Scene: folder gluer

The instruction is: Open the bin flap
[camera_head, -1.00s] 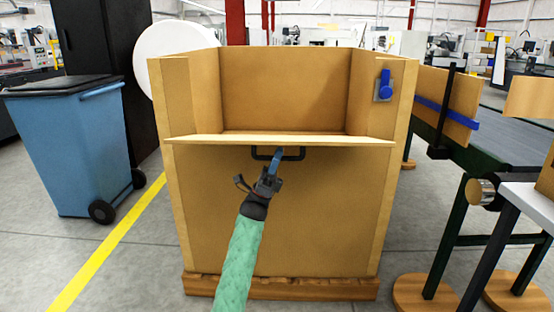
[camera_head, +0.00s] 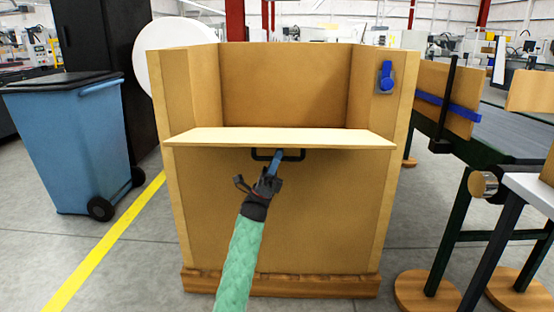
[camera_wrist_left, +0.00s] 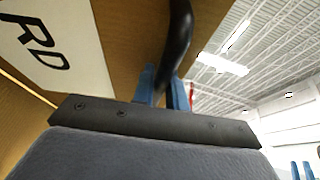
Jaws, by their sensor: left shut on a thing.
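The cardboard-brown bin (camera_head: 285,215) stands in the middle of the head view on a wooden pallet. Its front flap (camera_head: 280,137) is tilted outward at the top, its upper face showing as a thin pale band. A black handle (camera_head: 292,155) hangs at the flap's front edge. My left gripper (camera_head: 275,160) is shut on the handle. In the left wrist view the two blue fingers (camera_wrist_left: 165,88) are around the black handle bar (camera_wrist_left: 178,45), beside a panel with a white label (camera_wrist_left: 50,45).
A blue latch (camera_head: 386,78) is on the bin's right front post. A blue wheeled bin (camera_head: 70,145) stands left, beyond a yellow floor line (camera_head: 105,243). A conveyor (camera_head: 500,130) and a table with round wooden feet stand right.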

